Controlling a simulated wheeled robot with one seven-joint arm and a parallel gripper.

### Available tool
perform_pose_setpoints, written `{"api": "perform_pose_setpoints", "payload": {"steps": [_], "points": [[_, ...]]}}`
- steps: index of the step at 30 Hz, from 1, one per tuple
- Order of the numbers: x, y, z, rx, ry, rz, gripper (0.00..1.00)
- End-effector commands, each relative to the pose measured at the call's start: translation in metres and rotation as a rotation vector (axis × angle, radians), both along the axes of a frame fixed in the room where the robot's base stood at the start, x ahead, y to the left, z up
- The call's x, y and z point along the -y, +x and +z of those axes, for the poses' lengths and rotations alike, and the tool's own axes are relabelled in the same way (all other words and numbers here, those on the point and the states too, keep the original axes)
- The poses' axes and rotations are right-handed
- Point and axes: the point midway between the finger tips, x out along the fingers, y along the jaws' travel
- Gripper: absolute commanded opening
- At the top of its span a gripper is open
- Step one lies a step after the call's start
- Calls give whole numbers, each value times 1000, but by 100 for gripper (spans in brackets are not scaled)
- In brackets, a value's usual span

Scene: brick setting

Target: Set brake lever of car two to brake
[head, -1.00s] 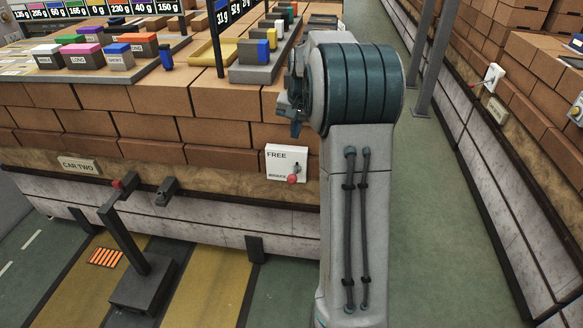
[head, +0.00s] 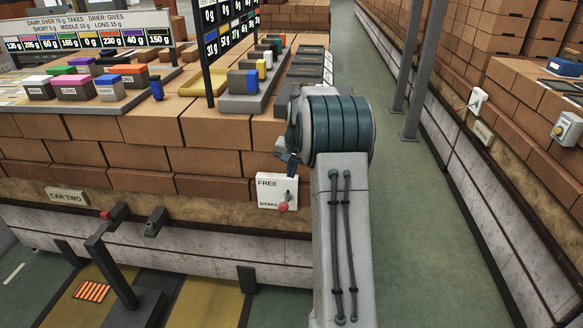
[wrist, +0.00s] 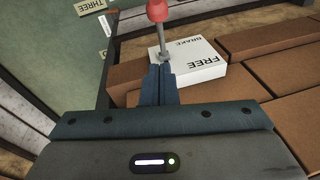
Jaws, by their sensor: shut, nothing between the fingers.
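The brake lever (head: 283,207) has a red ball knob and sits on a white panel (head: 264,195) marked FREE at the top and BRAKE below. The panel is on the brick wall of car two, right of the CAR TWO sign (head: 67,195). The knob is low, beside the word BRAKE. In the wrist view the lever's rod (wrist: 161,38) runs from its pivot on the panel (wrist: 205,68) to the knob. My gripper (wrist: 162,68) is shut and empty, its tips close to the pivot; contact cannot be told. In the head view my gripper (head: 291,168) is at the panel's top edge.
A dark stand (head: 113,270) with a red-tipped post is at the lower left. Coloured blocks (head: 75,87) and a rack (head: 250,100) stand on the bricks above. A green aisle (head: 430,220) is free at right. A wall with another white box (head: 478,101) bounds it.

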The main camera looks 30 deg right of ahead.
Motion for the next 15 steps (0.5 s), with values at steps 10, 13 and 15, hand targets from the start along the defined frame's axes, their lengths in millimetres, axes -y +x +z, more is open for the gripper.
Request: {"api": "perform_pose_setpoints", "payload": {"steps": [10, 13, 15], "points": [[-8, 6, -65, -2, 0, 1, 0], [-14, 1, -75, -1, 0, 1, 0], [-17, -1, -80, 0, 0, 1, 0]]}}
